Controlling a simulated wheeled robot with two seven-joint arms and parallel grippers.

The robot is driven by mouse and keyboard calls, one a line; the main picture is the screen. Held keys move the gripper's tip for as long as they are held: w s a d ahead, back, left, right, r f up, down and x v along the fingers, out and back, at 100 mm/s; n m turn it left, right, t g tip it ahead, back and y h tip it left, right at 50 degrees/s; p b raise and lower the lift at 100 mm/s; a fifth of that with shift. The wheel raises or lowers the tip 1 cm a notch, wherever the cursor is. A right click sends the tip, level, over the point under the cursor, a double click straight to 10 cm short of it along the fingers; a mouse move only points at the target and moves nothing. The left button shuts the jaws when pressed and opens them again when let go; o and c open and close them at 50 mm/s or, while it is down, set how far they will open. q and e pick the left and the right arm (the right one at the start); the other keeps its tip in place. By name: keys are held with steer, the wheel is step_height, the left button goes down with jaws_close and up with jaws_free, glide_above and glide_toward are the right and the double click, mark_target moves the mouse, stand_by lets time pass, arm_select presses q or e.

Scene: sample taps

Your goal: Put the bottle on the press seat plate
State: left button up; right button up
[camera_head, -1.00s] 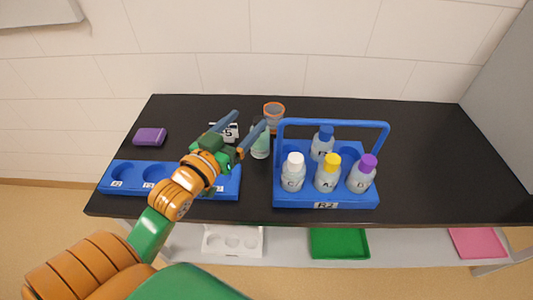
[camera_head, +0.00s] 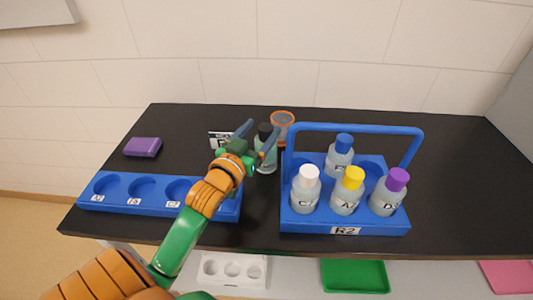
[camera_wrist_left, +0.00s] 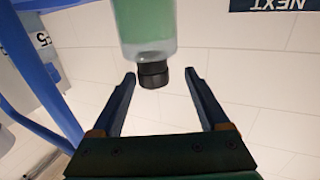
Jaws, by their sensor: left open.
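A bottle with a black cap and pale green liquid (camera_head: 265,155) stands upright on the black table, left of the blue carrier. My left gripper (camera_head: 262,129) is open, its fingers at the bottle's cap and partly hiding it. In the left wrist view, which shows the scene upside down, the black cap (camera_wrist_left: 153,75) lies between and ahead of the open fingers (camera_wrist_left: 160,78), with a gap on both sides. I cannot make out a press seat plate. My right gripper is not in view.
A blue carrier (camera_head: 346,230) with a tall handle holds several capped bottles. A blue rack (camera_head: 108,207) with empty holes lies at left. An orange-rimmed cup (camera_head: 283,122) and a small sign (camera_head: 219,141) stand behind; a purple block (camera_head: 142,147) lies far left.

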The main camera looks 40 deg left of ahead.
mark_target(268, 125)
arm_select(q)
steer(key=w, duration=0.4)
steer(key=shift+w+r+p, duration=0.1)
steer(key=shift+w+p, duration=0.15)
steer(key=shift+p, duration=0.05)
steer(key=shift+w, duration=0.25)
steer(key=shift+s, duration=0.15)
jaws_close()
stand_by(0.7)
